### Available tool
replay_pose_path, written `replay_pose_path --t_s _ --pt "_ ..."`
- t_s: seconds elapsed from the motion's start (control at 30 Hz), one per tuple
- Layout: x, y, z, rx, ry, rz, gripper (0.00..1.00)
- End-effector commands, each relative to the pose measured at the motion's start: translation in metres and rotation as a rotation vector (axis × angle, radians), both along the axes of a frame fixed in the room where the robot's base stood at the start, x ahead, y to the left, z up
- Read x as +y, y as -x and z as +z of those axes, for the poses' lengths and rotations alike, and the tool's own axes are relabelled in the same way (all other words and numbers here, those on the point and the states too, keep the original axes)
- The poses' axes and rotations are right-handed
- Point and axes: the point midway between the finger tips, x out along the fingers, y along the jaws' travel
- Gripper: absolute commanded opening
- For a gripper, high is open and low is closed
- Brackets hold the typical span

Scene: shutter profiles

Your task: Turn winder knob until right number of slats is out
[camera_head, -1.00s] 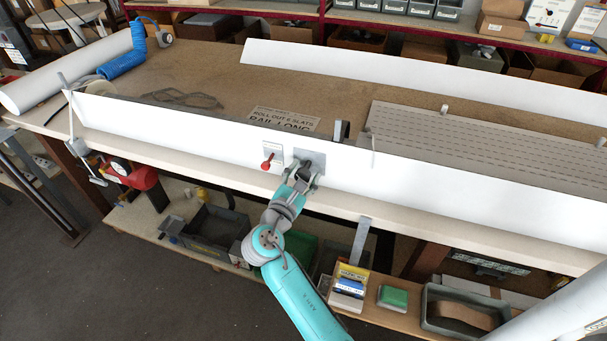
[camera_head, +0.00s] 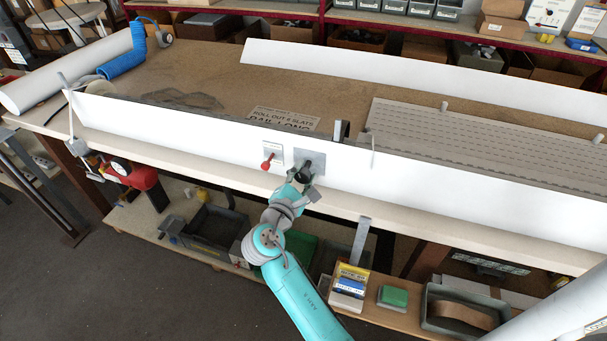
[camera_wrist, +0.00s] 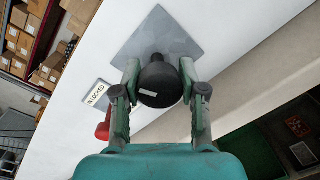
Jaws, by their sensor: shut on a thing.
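The black winder knob (camera_wrist: 160,82) sticks out of a grey square plate (camera_wrist: 158,40) on the white front panel. My gripper (camera_wrist: 158,88) is shut on the knob, one finger on each side of it in the wrist view. In the head view my gripper (camera_head: 303,181) is at the plate (camera_head: 310,161). The slat sheet (camera_head: 470,145) lies flat on the bench behind the panel at the right, its near edge hidden by the panel. A card (camera_head: 285,119) on the bench reads "ROLL OUT 6 SLATS" and "RAIL LONG", partly hidden by the panel.
A red lever (camera_head: 267,164) sits on a small label plate left of the knob; the wrist view shows its label (camera_wrist: 97,92), reading "BLOCKED". The long white panel (camera_head: 180,125) runs along the bench front. Bins and boxes fill the shelf below.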

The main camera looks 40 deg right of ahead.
Motion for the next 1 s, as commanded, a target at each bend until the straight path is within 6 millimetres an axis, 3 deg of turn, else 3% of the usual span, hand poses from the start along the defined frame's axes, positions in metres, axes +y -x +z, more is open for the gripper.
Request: replay_pose_path --t_s 1.0 --pt "-0.0008 0.0009 -0.0032 -0.805 -0.535 -0.002 0.07"
